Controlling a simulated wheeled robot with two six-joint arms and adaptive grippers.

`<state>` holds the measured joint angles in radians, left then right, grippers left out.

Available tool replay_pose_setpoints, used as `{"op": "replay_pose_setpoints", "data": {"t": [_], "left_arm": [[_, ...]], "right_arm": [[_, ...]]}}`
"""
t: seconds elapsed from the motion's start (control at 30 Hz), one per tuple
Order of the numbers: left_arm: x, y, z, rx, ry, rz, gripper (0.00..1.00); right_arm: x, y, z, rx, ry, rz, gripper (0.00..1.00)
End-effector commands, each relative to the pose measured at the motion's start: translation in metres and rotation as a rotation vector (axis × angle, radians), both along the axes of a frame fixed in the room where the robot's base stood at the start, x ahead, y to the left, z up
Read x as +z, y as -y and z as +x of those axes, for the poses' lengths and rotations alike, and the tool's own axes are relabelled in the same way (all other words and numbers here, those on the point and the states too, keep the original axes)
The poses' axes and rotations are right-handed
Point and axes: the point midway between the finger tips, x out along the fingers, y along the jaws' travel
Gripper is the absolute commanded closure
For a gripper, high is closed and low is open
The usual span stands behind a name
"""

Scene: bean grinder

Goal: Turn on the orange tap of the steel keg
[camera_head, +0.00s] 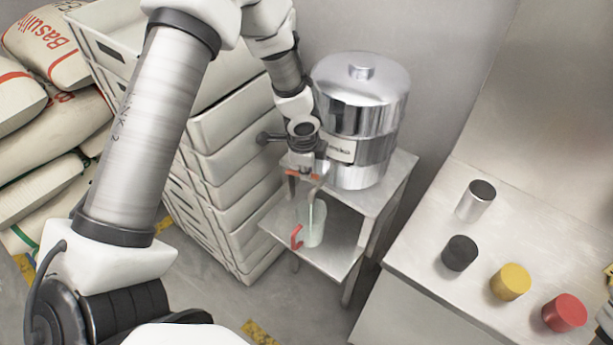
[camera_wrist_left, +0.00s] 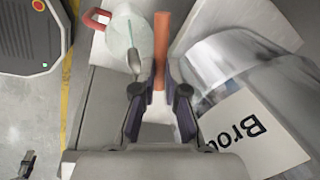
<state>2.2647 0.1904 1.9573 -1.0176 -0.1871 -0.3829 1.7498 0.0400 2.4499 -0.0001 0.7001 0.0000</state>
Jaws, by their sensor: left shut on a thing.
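The steel keg (camera_head: 360,100) stands on a metal stand, its lid on. Its orange tap (camera_wrist_left: 161,45) shows in the left wrist view as an upright orange bar between my fingers. My left gripper (camera_head: 304,176) is at the front of the keg, shut on the orange tap; it also shows in the left wrist view (camera_wrist_left: 160,88). The fingers hide part of the tap. A clear jug (camera_head: 311,228) with a red handle stands on the shelf under the tap. A thin pale line runs down into it; I cannot tell whether it is liquid. My right gripper is not in view.
Stacked white crates (camera_head: 225,165) stand close to the left of the stand (camera_head: 386,190). Sacks (camera_head: 50,130) are piled at far left. The right table (camera_head: 430,255) holds a steel cup (camera_head: 475,200) and black, yellow and red round items.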

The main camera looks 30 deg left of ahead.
Motion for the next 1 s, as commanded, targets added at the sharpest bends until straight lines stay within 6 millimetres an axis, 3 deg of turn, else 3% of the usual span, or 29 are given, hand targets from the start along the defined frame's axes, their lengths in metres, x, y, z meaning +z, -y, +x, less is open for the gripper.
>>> {"op": "replay_pose_setpoints", "data": {"t": [0.03,0.3,0.87,0.9,0.93,1.0], "left_arm": [[-0.011,0.001,-0.006,0.028,-0.014,0.000,1.00],[-0.009,0.004,-0.010,0.159,-0.016,-0.002,1.00],[-0.007,0.004,-0.011,0.197,-0.016,-0.003,1.00],[-0.007,0.004,-0.011,0.197,-0.015,-0.002,0.75],[-0.007,0.004,-0.011,0.197,-0.015,-0.002,0.64],[-0.006,0.004,-0.010,0.197,-0.013,-0.003,0.61]], "right_arm": [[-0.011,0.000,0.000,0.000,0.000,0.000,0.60],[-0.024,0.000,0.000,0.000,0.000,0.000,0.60],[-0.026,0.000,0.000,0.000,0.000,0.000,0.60],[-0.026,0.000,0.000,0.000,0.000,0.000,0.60],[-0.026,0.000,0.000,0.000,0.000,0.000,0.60],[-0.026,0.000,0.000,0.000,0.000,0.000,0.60]]}}
